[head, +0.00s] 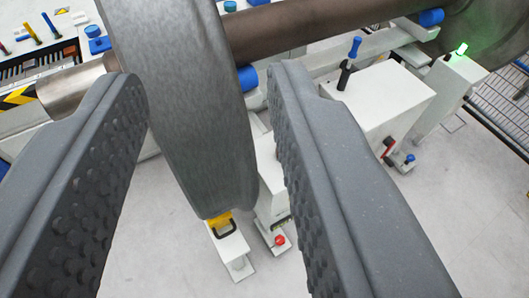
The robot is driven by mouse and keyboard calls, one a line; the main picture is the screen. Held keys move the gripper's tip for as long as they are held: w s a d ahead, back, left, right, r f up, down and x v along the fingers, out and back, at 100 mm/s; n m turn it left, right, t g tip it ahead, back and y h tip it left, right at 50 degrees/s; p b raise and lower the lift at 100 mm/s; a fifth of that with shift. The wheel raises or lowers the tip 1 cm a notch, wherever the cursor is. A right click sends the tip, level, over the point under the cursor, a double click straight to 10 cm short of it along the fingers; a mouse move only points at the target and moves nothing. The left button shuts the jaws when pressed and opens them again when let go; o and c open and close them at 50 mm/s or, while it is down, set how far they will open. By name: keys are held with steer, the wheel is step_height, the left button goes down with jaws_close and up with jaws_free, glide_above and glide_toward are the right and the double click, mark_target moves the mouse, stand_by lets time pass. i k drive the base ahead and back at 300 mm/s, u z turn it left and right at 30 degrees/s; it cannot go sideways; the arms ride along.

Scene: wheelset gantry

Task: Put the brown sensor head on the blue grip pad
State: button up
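My gripper (208,85) is open, its two dark grey studded fingers wide apart and no object held between them. A large grey wheel (180,100) on a brown-grey axle (300,28) shows beyond the gap. I cannot make out a brown sensor head. No blue part is clearly the grip pad: a blue block (98,45) sits at the upper left, and blue supports show under the axle, one beside the wheel (247,78) and one at the upper right (431,17). The fingers hide part of the scene.
A white cabinet (380,95) carries a blue-topped black handle (350,62). A post with a lit green lamp (461,49) stands at the right, near wire fencing (500,105). A yellow piece (221,225) is at the wheel's bottom. Coloured tools (33,34) stand upper left. Pale floor is open below.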

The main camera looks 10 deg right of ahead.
mark_target(94, 48)
steer(key=z, duration=0.25)
steer(key=i, duration=1.1)
steer(key=u, duration=0.3)
